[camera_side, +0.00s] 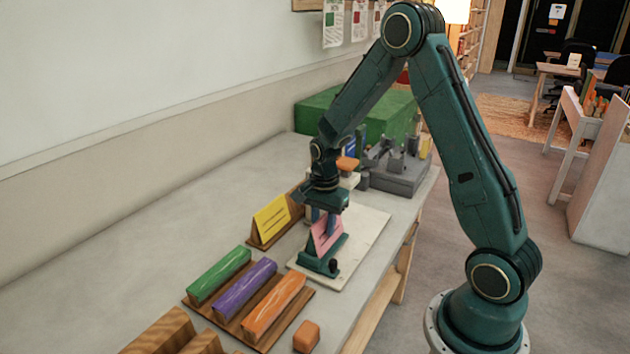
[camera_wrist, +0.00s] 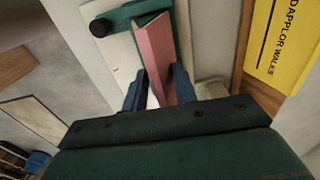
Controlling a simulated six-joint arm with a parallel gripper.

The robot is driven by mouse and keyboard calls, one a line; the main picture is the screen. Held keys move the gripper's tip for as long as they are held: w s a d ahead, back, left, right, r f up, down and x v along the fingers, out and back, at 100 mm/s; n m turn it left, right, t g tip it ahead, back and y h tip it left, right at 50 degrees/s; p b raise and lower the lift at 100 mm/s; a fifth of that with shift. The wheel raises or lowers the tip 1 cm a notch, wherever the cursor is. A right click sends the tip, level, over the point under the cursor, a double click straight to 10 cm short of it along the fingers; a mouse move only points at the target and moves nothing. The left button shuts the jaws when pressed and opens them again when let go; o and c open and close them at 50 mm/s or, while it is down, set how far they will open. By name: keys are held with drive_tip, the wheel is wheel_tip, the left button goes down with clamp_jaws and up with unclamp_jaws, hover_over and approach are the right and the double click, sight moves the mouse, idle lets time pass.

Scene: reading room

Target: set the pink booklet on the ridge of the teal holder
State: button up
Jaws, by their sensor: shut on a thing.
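The pink booklet (camera_side: 324,237) is folded like a tent and stands over the teal holder (camera_side: 318,264), fold upward. Its lower part overlaps the holder in the side view, but I cannot tell whether it rests on the ridge. In the wrist view the booklet (camera_wrist: 156,52) lies along the teal holder (camera_wrist: 127,14), whose dark round knob shows at one end. My gripper (camera_side: 324,214) points down from above. Its blue fingers (camera_wrist: 160,88) are shut on the booklet, one on each side. The ridge under the booklet is hidden.
A pale board (camera_side: 368,240) lies under the holder. A yellow booklet (camera_side: 272,219) stands on a wooden holder just left. Green, purple and orange bars (camera_side: 273,305) lie on a wooden rack in front. A grey block fixture (camera_side: 398,172) and green box (camera_side: 313,112) stand behind.

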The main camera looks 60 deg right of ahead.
drive_tip(key=shift+f, duration=0.5)
idle(1.1)
drive_tip(key=o, duration=1)
drive_tip(key=shift+r, duration=0.15)
drive_tip(key=shift+r, duration=4.35)
drive_tip(key=shift+r, duration=0.1)
